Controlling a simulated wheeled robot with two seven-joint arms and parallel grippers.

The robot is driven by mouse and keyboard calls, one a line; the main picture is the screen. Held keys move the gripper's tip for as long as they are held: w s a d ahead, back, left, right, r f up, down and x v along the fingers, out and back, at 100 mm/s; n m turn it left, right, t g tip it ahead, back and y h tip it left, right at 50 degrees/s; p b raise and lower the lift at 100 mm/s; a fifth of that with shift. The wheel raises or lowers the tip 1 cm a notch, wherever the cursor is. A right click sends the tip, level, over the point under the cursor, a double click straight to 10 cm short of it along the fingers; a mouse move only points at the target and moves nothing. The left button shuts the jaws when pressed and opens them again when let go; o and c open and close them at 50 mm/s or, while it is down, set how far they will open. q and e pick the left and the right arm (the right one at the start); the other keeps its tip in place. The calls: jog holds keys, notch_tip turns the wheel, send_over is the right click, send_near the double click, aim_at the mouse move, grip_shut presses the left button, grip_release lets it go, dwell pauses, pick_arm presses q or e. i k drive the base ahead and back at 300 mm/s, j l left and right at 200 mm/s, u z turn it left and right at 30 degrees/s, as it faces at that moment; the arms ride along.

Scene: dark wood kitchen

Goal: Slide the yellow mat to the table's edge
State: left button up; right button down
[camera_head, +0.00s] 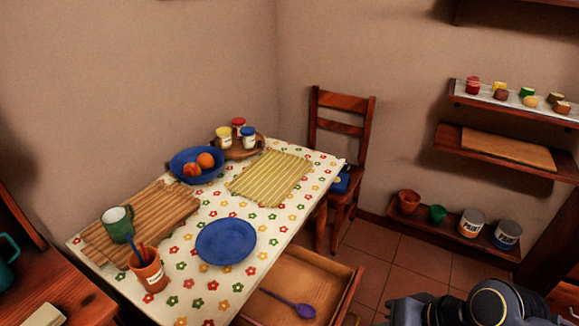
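The yellow striped mat (270,178) lies flat on the far right part of the table (302,222), which has a white flowered cover. The mat lies a little in from the table's right edge, with a strip of flowered cover between. Nothing stands on it. A dark, rounded part of my arm shows at the bottom right corner, but no fingertips are visible there. Neither of my grippers is in view, and nothing of mine touches the mat.
A blue bowl with fruit (184,176), a round tray with jars (243,151), a blue plate (226,241), a slatted wooden board (165,215), a green mug (117,224) and an orange cup (147,275) share the table. An open drawer (320,279) holds a purple spoon. A chair (342,150) stands behind.

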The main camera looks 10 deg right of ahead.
aim_at(269, 180)
jog(key=i+l+u, duration=0.1)
jog(key=u, duration=0.25)
jog(key=i+l+u, duration=0.1)
jog(key=u, duration=0.25)
jog(key=l+u, duration=0.15)
jog(key=u, duration=0.2)
jog(key=i+l+u, duration=0.25)
jog(key=l, duration=0.4)
jog(key=l+u, duration=0.2)
jog(key=l, duration=0.4)
jog(key=i+l+u, duration=0.25)
jog(key=l, duration=1.4)
